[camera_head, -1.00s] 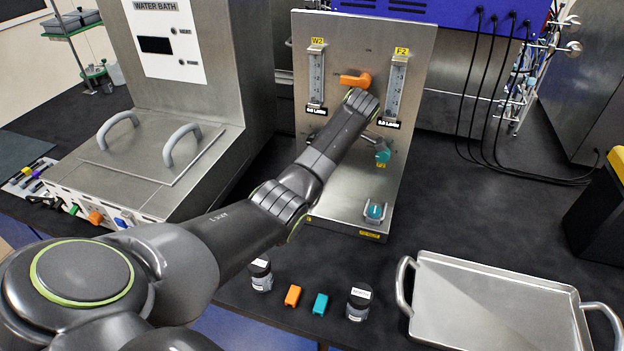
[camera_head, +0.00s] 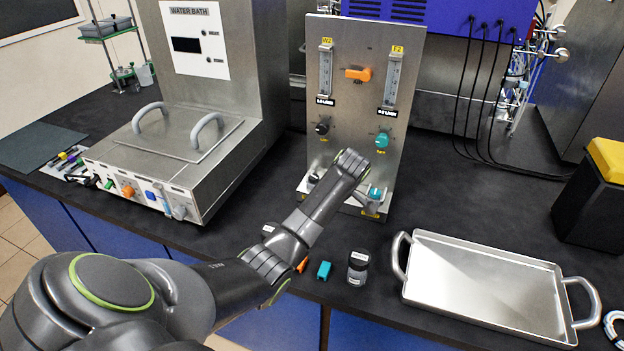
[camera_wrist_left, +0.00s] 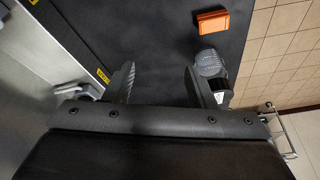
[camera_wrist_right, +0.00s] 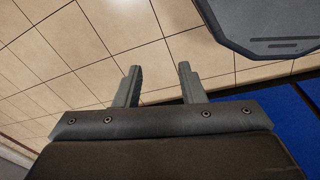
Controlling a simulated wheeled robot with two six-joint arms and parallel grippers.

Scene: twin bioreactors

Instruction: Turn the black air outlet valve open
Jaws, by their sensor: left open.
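The upright metal panel (camera_head: 350,100) has a black valve (camera_head: 314,178) low on its left, partly hidden by my left arm in the head view. A teal valve (camera_head: 375,192) sits low on its right. My left gripper (camera_wrist_left: 160,72) is open with nothing between its fingers. It is over the dark bench in front of the panel, apart from the valves. A pale fitting (camera_wrist_left: 90,90) beside a yellow label shows left of its fingers; I cannot tell which valve it belongs to. In the head view my forearm hides the gripper. My right gripper (camera_wrist_right: 160,70) is open and empty above the floor.
An orange block (camera_wrist_left: 212,22) and a dark jar (camera_wrist_left: 210,64) lie near my left fingers. A teal block (camera_head: 324,270), another jar (camera_head: 357,268) and a metal tray (camera_head: 490,285) are to the right. The water bath (camera_head: 190,150) stands left.

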